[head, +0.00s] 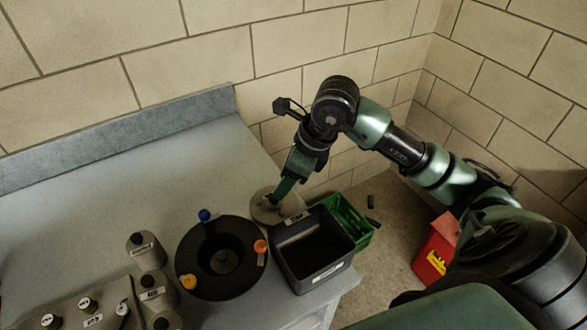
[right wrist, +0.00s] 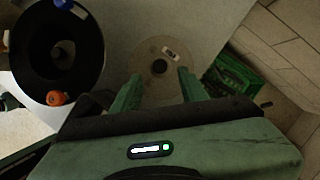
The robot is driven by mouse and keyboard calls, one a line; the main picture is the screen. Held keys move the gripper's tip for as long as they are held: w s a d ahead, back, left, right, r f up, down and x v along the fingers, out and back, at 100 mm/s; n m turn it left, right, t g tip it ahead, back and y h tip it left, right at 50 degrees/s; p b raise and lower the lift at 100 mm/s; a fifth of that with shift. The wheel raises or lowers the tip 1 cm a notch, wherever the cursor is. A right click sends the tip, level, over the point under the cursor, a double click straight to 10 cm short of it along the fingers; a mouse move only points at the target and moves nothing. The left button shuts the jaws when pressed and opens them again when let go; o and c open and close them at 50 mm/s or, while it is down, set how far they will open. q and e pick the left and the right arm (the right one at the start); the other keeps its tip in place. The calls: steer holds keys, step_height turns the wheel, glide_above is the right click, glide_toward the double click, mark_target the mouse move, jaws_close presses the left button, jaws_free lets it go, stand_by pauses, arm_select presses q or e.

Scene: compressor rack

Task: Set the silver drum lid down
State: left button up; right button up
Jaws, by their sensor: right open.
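The silver drum lid (head: 262,212) is a round grey disc lying at the bench's far right edge, behind the black bin. In the right wrist view the lid (right wrist: 150,52) shows face-on, with a dark central knob (right wrist: 160,66) and a small white label. My right gripper (head: 272,199) points down at the lid and partly covers it in the head view. Its two green fingers (right wrist: 160,84) stand apart, one on each side of the knob, with nothing clamped between them. I cannot tell whether the fingertips touch the lid. My left gripper is not in view.
A black funnel-like drum (head: 187,262) with blue and orange knobs stands left of the lid. A black bin (head: 318,267) sits in front of it. A green crate (head: 358,230) is beyond the bench edge. Grey bottles (head: 146,253) stand at left; the bench's back left (head: 110,190) is clear.

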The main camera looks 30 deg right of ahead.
steer(key=v, duration=0.6)
steer(key=shift+b, duration=0.3)
